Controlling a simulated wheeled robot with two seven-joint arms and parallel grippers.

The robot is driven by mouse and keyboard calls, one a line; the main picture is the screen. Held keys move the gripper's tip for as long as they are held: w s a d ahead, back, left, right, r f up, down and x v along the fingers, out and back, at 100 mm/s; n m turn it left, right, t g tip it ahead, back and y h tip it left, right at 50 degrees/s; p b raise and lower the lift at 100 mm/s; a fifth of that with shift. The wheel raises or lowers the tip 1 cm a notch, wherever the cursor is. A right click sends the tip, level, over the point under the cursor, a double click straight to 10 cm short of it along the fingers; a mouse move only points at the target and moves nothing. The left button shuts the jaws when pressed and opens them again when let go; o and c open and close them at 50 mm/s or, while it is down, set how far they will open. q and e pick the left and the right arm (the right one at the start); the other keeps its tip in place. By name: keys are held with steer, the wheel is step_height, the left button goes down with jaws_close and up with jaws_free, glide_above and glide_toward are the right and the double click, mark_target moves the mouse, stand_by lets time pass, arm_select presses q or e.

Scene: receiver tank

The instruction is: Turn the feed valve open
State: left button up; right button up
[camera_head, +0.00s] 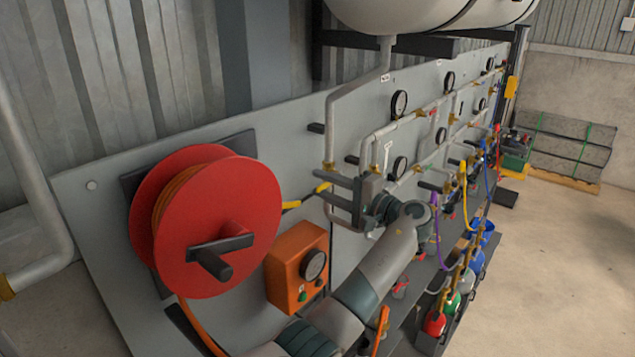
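My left gripper (315,184) reaches in from the bottom of the head view, its two dark fingers pointing left along the grey panel. The fingers are apart, with a visible gap. A yellow valve lever (322,187) shows at the fingers, below the brass fitting (329,166) on the grey pipe (334,115) from the tank. I cannot tell whether the fingers touch the lever. The gripper hides part of the valve and pipe. No label names the feed valve legibly. My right gripper is not in view.
A red hose reel (237,185) stands out from the panel (95,215) at the left. An orange gauge box (285,265) sits below the gripper. The white tank (410,12) hangs above. Gauges, pipes and coloured hoses fill the right, with open floor (545,270) beyond.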

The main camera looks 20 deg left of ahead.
arm_select(q)
steer(key=shift+s+d+r, duration=0.1)
steer(key=shift+d, duration=0.05)
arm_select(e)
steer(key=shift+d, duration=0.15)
arm_select(q)
jaws_close()
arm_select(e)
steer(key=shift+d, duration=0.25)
